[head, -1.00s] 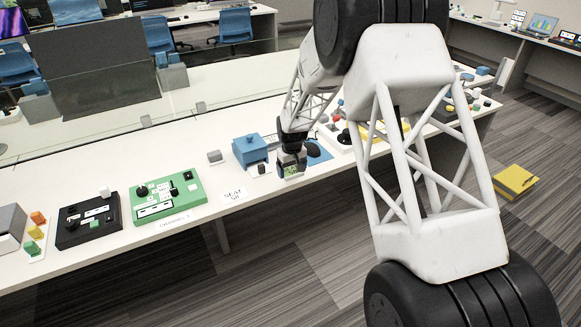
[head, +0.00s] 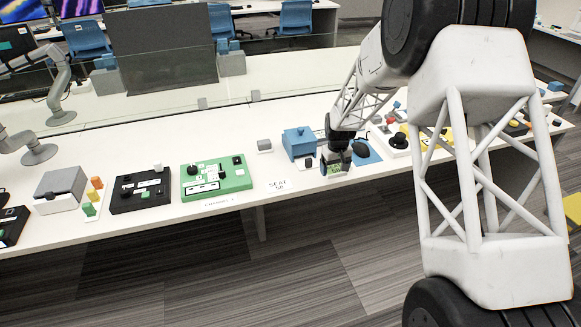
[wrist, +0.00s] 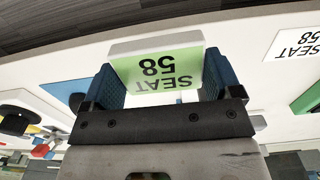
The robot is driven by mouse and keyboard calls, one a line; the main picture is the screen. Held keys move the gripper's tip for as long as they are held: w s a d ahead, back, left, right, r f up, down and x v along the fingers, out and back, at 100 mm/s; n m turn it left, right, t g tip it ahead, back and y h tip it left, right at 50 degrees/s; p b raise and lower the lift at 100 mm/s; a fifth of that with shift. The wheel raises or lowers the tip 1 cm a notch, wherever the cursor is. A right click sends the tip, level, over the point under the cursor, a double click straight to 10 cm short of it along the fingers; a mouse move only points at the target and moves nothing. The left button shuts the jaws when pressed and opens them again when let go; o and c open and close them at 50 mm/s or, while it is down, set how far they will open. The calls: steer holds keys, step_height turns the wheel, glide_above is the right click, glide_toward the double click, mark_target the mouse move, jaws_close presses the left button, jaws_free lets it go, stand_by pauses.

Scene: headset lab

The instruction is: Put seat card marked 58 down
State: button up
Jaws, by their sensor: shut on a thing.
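The seat card marked 58 (wrist: 158,68) is pale green with black print and a white edge. It sits between the blue fingers of my gripper (wrist: 160,88) in the wrist view, and the gripper is shut on it. In the head view my gripper (head: 338,166) is low at the front of the white table, with the green card (head: 336,171) at its tips. I cannot tell whether the card touches the table. A flat white label printed SEAT 58 (head: 279,185) lies on the table to the left of the gripper; it also shows in the wrist view (wrist: 304,41).
A blue box (head: 299,143) stands just behind and left of the gripper. A dark mouse on a blue pad (head: 370,152) is to its right. A green panel (head: 217,178), black panel (head: 140,192) and grey box (head: 60,189) line the table further left.

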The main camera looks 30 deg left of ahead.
steer(key=s+a+n, duration=0.1)
steer(key=s+a, duration=0.3)
steer(key=s, duration=0.1)
steer(key=s+a+n, duration=0.2)
steer(key=s+a, duration=0.3)
steer(key=s+a+n, duration=0.1)
steer(key=s+a, duration=0.4)
steer(key=shift+a+r+n, duration=0.15)
steer(key=shift+a+n, duration=0.1)
steer(key=shift+n, duration=0.05)
steer(key=shift+a, duration=0.1)
glide_above(271, 167)
steer(key=shift+f, duration=0.75)
steer(key=shift+f, duration=1.8)
steer(key=o, duration=0.5)
steer(key=shift+f, duration=0.15)
steer(key=shift+o, duration=1.3)
